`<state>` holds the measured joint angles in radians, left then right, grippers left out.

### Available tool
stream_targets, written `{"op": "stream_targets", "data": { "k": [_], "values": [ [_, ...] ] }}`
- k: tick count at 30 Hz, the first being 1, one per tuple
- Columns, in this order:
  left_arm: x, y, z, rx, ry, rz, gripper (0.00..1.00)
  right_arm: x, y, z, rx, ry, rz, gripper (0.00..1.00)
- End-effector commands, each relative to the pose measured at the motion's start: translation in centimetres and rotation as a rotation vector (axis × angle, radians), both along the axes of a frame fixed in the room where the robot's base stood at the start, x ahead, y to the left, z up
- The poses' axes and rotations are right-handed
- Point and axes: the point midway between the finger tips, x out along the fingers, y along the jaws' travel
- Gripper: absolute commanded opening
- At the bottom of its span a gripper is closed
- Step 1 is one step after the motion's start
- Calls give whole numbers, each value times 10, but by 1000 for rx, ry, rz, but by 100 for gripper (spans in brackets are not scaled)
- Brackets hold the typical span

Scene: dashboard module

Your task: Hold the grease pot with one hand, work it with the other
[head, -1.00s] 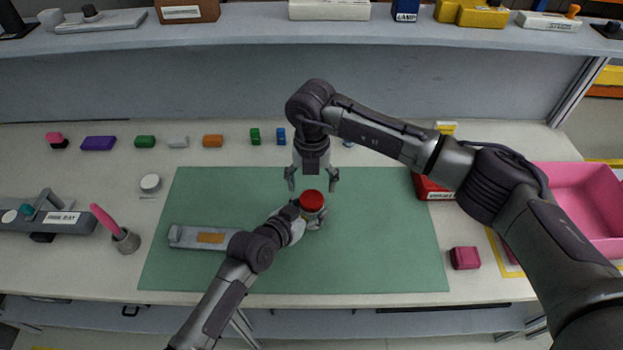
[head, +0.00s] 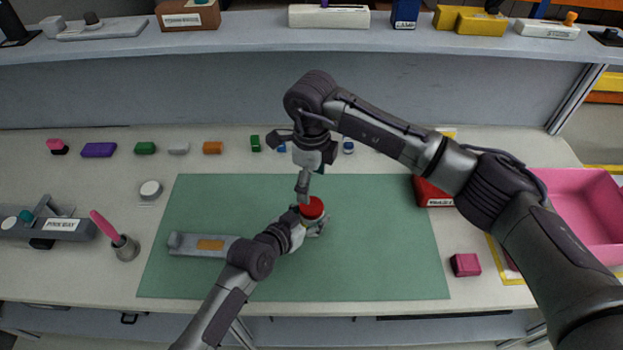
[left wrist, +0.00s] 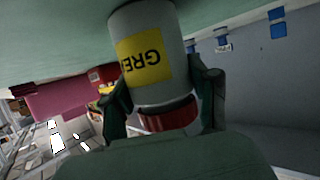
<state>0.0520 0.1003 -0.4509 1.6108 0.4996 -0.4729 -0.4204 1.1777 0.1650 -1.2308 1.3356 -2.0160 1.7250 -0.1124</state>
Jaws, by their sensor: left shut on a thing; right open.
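The grease pot has a red lid (head: 311,208) and stands on the green mat (head: 385,250). In the left wrist view the pot (left wrist: 150,55) is a pale cylinder with a yellow label, seen upside down. My left gripper (head: 314,226) is shut on the pot, its fingers on both sides of it near the lid. My right gripper (head: 303,190) is open, pointing down just above and slightly left of the red lid. Its fingers overlap in the head view, so I cannot tell whether one touches the lid.
A grey bracket with an orange patch (head: 210,245) lies on the mat's left. A cup with a pink-handled tool (head: 125,247) stands left of the mat. A pink bin (head: 585,190), a red box (head: 432,192) and a pink block (head: 465,265) are at right. Small coloured blocks line the back.

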Motion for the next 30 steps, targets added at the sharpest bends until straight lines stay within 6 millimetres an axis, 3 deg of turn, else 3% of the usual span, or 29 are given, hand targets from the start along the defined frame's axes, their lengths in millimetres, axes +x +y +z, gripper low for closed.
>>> {"op": "stream_targets", "data": {
  "k": [8, 21, 30],
  "values": [
    [0, 0, 0, 0, 0, 0, 0, 0, 0, -11, -1, 4, -3, 78],
    [0, 0, 0, 0, 0, 0, 0, -1, 0, -72, 0, 3, -2, 78],
    [0, 0, 0, 0, 0, 0, 0, 0, 0, -81, 0, 0, -3, 78]
  ]
}}
